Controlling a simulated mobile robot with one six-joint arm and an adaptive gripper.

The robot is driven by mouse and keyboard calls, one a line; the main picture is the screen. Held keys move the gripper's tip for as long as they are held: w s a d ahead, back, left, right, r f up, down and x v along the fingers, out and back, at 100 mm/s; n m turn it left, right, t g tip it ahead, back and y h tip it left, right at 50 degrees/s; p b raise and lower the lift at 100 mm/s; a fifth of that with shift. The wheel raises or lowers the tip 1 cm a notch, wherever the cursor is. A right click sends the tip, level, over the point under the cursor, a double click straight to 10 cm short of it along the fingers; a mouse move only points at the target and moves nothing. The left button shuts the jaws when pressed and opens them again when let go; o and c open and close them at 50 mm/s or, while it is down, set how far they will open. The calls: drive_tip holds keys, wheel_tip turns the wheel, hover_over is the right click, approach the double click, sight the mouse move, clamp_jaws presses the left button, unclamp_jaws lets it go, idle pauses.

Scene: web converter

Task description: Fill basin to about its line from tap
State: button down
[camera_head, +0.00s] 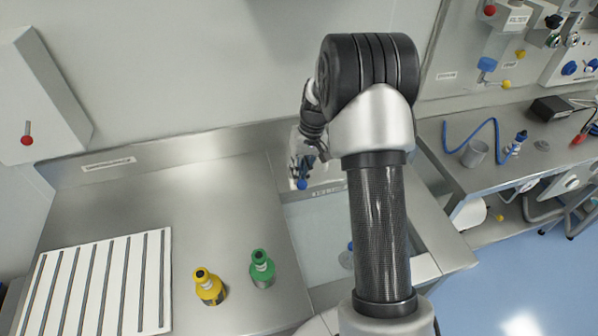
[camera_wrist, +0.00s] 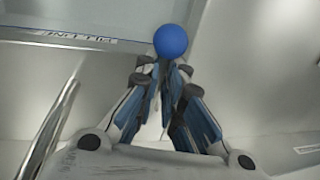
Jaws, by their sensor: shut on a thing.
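My gripper (camera_head: 301,172) is at the back edge of the sink, its fingers closed at a blue ball knob (camera_head: 302,184). In the wrist view the fingertips (camera_wrist: 172,75) meet just below the knob (camera_wrist: 171,41); any stem between them is hidden. The basin (camera_head: 312,232) lies below, partly covered by my arm. Its line marking with lettering (camera_head: 328,191) shows on the back wall, and also in the wrist view (camera_wrist: 70,37). A shiny metal tube (camera_wrist: 48,130), perhaps the tap, is at left in the wrist view. I cannot tell the water level or whether water runs.
A yellow bottle (camera_head: 210,288) and a green bottle (camera_head: 262,270) stand on the steel counter left of the basin, by a white slatted rack (camera_head: 98,285). A grey cup (camera_head: 474,153) and a blue hose (camera_head: 470,133) are on the right bench.

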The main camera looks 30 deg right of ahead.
drive_tip(key=c, duration=1.7)
unclamp_jaws()
drive_tip(key=shift+r, duration=0.1)
wheel_tip(320, 180, up, 12)
drive_tip(key=d, duration=0.2)
drive_tip(key=shift+s+d+f, duration=0.2)
drive_tip(key=shift+s, duration=0.05)
drive_tip(key=shift+a, duration=0.1)
drive_tip(key=s+a+r+n+t+h, duration=0.1)
drive_tip(key=s+a+r+t, duration=0.1)
drive_tip(key=s+a+r, duration=0.9)
drive_tip(key=s+a+t, duration=0.1)
drive_tip(key=s+a, duration=0.1)
drive_tip(key=s, duration=0.7)
drive_tip(key=s+a+n+t+h, duration=0.1)
drive_tip(key=s+a, duration=0.2)
drive_tip(key=s, duration=0.6)
drive_tip(key=shift+a+f, duration=0.3)
drive_tip(key=shift+f, duration=0.1)
